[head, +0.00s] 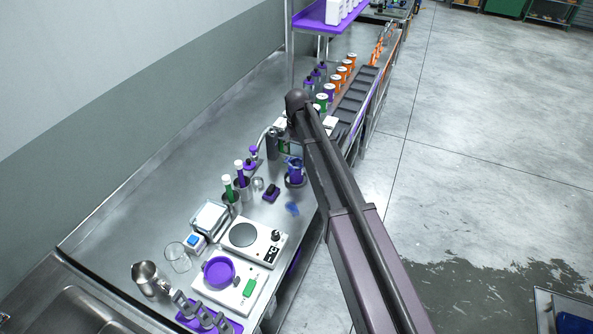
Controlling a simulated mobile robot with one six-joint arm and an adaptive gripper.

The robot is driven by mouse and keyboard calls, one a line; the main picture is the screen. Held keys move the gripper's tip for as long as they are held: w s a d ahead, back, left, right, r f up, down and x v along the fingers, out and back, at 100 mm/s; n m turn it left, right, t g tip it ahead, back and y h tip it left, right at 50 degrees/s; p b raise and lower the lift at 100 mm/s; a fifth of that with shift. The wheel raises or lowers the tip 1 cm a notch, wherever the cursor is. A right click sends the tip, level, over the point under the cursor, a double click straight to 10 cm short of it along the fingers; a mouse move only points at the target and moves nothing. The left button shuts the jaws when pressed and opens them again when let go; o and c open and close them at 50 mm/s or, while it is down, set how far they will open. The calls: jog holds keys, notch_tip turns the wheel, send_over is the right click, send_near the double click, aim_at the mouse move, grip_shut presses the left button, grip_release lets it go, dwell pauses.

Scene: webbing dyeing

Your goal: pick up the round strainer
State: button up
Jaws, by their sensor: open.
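I cannot single out the round strainer with certainty. A round purple dish-like piece (220,271) sits on a white scale (250,292) at the near end of the steel bench; at this size I cannot tell whether it has a mesh. My arm reaches up from the lower right to a dark joint above the bench. I do not make out my gripper in this view. My arm hides part of the bench's right edge.
A white hotplate (268,250) stands behind the scale. A steel jug (146,277) and a glass beaker (178,257) stand left of it. A purple jug (295,170) and a dark bottle (272,144) stand farther back. The bench's left part is clear.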

aim_at(297, 163)
jog(key=shift+f+b, duration=1.45)
jog(key=shift+f, duration=0.25)
jog(key=shift+f+b, duration=2.6)
jog(key=c, duration=0.8)
jog(key=shift+r, duration=0.2)
notch_tip(297, 163, up, 4)
jog(key=p, duration=0.4)
jog(key=shift+f, duration=0.25)
jog(key=s+d, duration=0.1)
jog(key=s, duration=0.4)
jog(key=s+d, duration=0.1)
jog(key=s, duration=0.4)
jog(key=s+d+r+p, duration=0.1)
jog(key=s, duration=0.4)
jog(key=shift+s+r, duration=0.1)
jog(key=shift+s, duration=0.25)
